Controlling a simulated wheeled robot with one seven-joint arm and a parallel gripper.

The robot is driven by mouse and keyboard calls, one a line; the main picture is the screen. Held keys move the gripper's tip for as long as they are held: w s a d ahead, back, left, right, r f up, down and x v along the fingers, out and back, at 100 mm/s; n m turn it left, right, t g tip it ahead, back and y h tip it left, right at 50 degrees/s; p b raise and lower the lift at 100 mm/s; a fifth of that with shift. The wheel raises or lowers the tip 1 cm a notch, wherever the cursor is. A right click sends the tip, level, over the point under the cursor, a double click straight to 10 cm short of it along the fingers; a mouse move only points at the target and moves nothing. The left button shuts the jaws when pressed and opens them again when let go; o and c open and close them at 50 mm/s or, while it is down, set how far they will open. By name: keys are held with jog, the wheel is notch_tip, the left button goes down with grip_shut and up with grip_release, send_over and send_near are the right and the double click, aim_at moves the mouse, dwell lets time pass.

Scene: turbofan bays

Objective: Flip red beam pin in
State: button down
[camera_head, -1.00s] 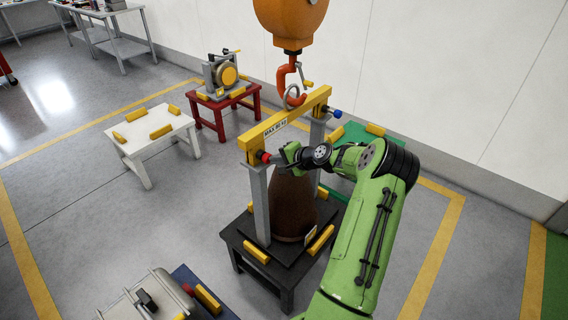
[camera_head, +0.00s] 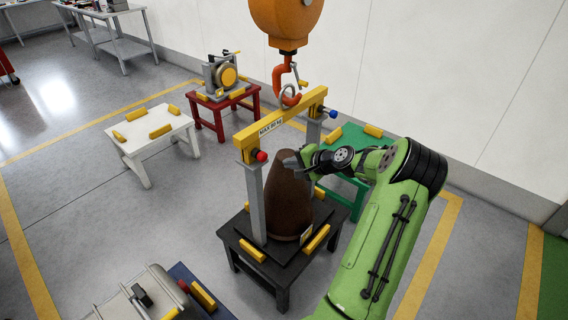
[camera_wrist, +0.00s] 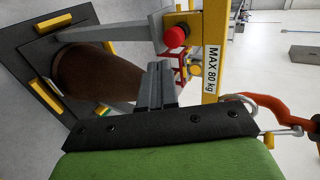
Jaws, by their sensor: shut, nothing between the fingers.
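The red beam pin (camera_head: 261,156) is a round red knob at the near end of the yellow lifting beam (camera_head: 281,123). It also shows in the wrist view (camera_wrist: 175,37), on the beam's side next to the grey post. My gripper (camera_head: 296,162) is shut and empty, a short way right of the red pin and apart from it. In the wrist view the closed fingers (camera_wrist: 156,84) point toward the beam, just below the red knob in the picture. A blue pin (camera_head: 332,114) sits at the beam's far end.
A brown cone (camera_head: 285,200) stands between the grey posts (camera_head: 256,205) on a black table (camera_head: 262,268). An orange hook (camera_head: 284,85) hangs at the beam's ring. White (camera_head: 150,128), red (camera_head: 222,104) and green (camera_head: 352,140) tables stand behind.

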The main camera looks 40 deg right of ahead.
jog(key=v, duration=0.5)
jog(key=shift+s, duration=0.1)
